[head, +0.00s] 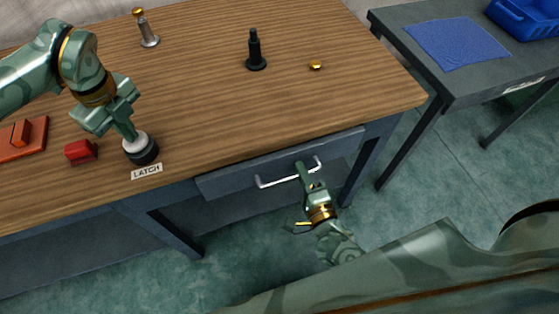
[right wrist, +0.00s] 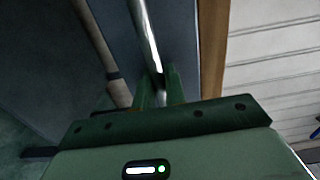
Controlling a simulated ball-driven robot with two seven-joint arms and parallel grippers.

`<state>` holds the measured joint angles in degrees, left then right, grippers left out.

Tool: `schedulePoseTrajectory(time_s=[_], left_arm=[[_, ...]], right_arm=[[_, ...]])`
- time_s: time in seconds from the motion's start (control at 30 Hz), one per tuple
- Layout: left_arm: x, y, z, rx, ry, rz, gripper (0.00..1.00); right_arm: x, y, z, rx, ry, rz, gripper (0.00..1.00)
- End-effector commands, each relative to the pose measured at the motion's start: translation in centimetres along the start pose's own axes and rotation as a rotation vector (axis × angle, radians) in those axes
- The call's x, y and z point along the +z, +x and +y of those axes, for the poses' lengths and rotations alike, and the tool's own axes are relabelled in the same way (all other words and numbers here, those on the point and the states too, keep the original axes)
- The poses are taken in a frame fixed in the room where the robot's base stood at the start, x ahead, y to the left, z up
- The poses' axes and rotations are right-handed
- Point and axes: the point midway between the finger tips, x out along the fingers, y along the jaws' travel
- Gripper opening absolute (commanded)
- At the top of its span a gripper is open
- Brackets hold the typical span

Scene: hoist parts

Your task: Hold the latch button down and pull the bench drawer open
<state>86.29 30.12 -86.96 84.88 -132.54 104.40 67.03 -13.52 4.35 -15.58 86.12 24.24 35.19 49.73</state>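The latch button (head: 138,144), a pale cap on a black round base, stands at the bench's front edge behind a "LATCH" label (head: 147,171). My left gripper (head: 129,133) points down with its fingers together, its tips at the cap and seemingly touching it. How far the cap is pressed I cannot tell. The grey bench drawer (head: 232,180) shows no clear gap below the bench top. Its metal handle (head: 275,182) is a wide bar.
On the wooden bench (head: 210,100) are a red block (head: 81,151), an orange part (head: 22,140), a metal post (head: 147,30), a black stepped part (head: 255,52) and a small brass piece (head: 316,65). A side table holds a blue mat (head: 457,44) and a blue bin (head: 525,18). Floor before the drawer is clear.

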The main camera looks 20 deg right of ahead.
Motion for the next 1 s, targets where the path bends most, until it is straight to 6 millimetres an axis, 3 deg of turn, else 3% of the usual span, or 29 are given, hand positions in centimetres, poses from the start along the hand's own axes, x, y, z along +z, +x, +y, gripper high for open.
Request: schedulePoseTrajectory(time_s=[0.27, 1.0], left_arm=[[-0.1, 0.2, 0.1, 0.004, 0.000, 0.003, 0.00], [-0.1, 0.2, 0.1, 0.004, 0.000, 0.002, 0.00]], right_arm=[[0.0, -0.4, 0.1, 0.001, -0.001, -0.001, 0.00], [0.0, -4.9, 0.1, 0.002, -0.001, -0.001, 0.00]])
